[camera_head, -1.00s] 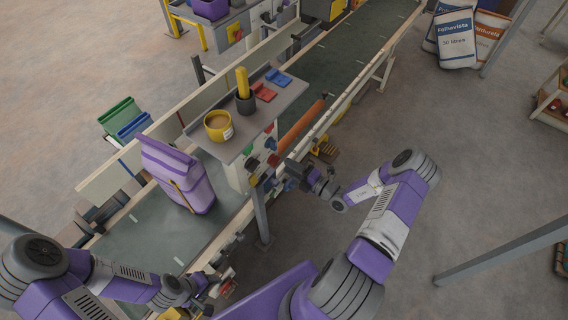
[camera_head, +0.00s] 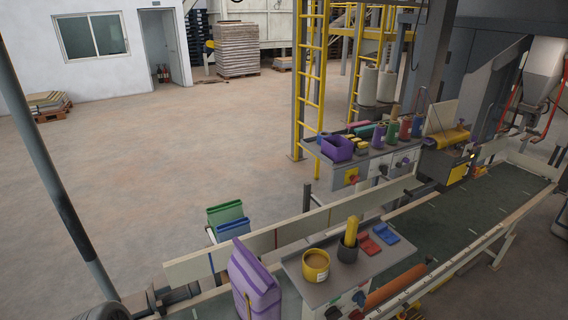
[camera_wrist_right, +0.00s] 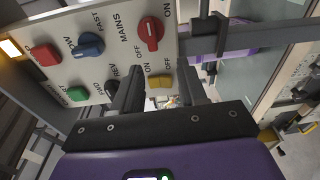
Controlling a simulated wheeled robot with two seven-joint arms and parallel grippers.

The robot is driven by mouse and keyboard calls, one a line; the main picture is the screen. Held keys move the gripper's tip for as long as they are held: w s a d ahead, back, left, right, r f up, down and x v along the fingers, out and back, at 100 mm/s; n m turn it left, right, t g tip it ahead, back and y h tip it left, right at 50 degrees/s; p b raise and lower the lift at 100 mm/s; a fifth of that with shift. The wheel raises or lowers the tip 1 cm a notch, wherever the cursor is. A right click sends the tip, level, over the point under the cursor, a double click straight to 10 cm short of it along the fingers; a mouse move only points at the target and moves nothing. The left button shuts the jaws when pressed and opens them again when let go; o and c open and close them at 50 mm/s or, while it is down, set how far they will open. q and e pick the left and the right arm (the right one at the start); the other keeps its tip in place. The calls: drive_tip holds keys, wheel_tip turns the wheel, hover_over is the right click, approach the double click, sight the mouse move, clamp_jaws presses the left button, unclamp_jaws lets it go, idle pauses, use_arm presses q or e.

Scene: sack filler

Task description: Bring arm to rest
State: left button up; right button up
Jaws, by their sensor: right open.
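My right gripper (camera_wrist_right: 162,82) is open and empty in the right wrist view, its two dark fingers apart in front of a pale control panel (camera_wrist_right: 108,48). The panel carries a red MAINS knob (camera_wrist_right: 151,34), a blue knob (camera_wrist_right: 87,45) by the SLOW and FAST labels, a red button (camera_wrist_right: 44,55), a green button (camera_wrist_right: 77,94) and a yellow switch (camera_wrist_right: 159,81). The left finger covers part of the panel near the REV label, so the control there is mostly hidden. Neither gripper shows in the head view.
In the head view a grey shelf (camera_head: 325,290) bears a yellow mug (camera_head: 316,265), a dark cup (camera_head: 348,250) with a yellow object, and red and blue pieces. A purple sack (camera_head: 256,283) stands left of it on the conveyor (camera_head: 440,222). Open floor (camera_head: 170,160) lies beyond.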

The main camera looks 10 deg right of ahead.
drive_tip(key=s+a+f+n+g+y+b, duration=0.1)
drive_tip(key=s+a+f+n+g, duration=0.25)
drive_tip(key=a+n, duration=0.25)
drive_tip(key=s+a+f+n+g+y+b, duration=0.1)
drive_tip(key=s+a+f+n+g+y, duration=0.1)
drive_tip(key=s+a+n+g, duration=0.35)
drive_tip(key=s+a+f+n+g+y+b, duration=0.1)
drive_tip(key=s+a+f+n+g, duration=0.2)
drive_tip(key=a+n, duration=0.45)
drive_tip(key=s+a+f+n+g+h+b, duration=0.1)
drive_tip(key=f+n+h, duration=0.3)
drive_tip(key=n, duration=0.9)
drive_tip(key=s+a+f+n+g+h+b, duration=0.1)
drive_tip(key=s+f+n+g+h+b, duration=0.1)
drive_tip(key=n, duration=1.1)
drive_tip(key=shift+s+a+f+h+b, duration=0.15)
drive_tip(key=shift+a+f+h+b, duration=0.2)
drive_tip(key=shift+f+h+b, duration=0.6)
drive_tip(key=shift+r, duration=0.1)
